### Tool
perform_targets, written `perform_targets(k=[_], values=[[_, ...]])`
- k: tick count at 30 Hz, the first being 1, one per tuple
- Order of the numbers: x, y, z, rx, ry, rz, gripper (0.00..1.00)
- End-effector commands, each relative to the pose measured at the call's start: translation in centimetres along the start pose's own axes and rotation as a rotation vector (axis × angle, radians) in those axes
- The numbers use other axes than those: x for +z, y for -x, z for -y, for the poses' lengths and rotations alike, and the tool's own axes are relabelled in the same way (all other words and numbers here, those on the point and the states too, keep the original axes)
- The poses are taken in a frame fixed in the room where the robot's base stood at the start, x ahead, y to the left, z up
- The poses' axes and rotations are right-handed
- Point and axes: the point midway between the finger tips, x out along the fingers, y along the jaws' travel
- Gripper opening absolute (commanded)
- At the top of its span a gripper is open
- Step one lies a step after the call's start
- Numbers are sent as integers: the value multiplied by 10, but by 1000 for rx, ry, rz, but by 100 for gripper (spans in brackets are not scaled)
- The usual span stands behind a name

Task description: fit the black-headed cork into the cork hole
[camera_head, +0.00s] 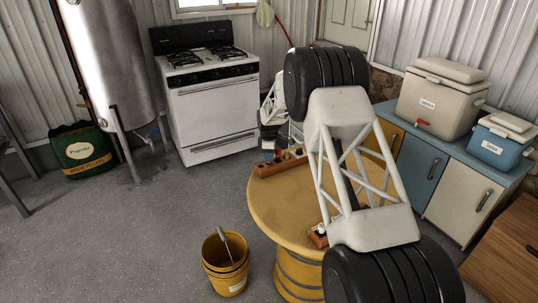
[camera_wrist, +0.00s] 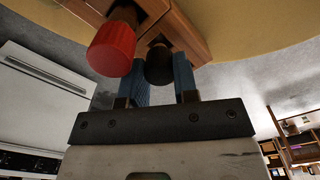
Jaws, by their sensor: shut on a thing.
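The black-headed cork (camera_wrist: 159,66) is between the blue fingers of my gripper (camera_wrist: 162,70) in the wrist view, and the gripper is shut on it. Its head is against or just in front of a wooden block (camera_wrist: 182,38); I cannot tell whether its stem is still seated there. A red-headed cork (camera_wrist: 112,48) sits close beside it, left of the fingers. In the head view the wooden block (camera_head: 268,170) lies on the far left of the yellow barrel top, with small corks on it. I cannot make out the cork hole in either view.
The yellow barrel table (camera_head: 275,203) stands in the middle. A second wooden block (camera_head: 317,238) shows partly behind my arm. A yellow bucket (camera_head: 226,264) stands on the floor to the left. A white stove (camera_head: 217,110) is behind; coolers (camera_head: 440,98) sit on cabinets at right.

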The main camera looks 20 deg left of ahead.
Motion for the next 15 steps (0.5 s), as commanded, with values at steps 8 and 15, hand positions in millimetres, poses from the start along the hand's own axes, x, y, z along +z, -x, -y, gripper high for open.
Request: perform_targets(k=[8,15], values=[[0,-5,0,0,0,0,0],[0,-9,0,0,0,0,0]])
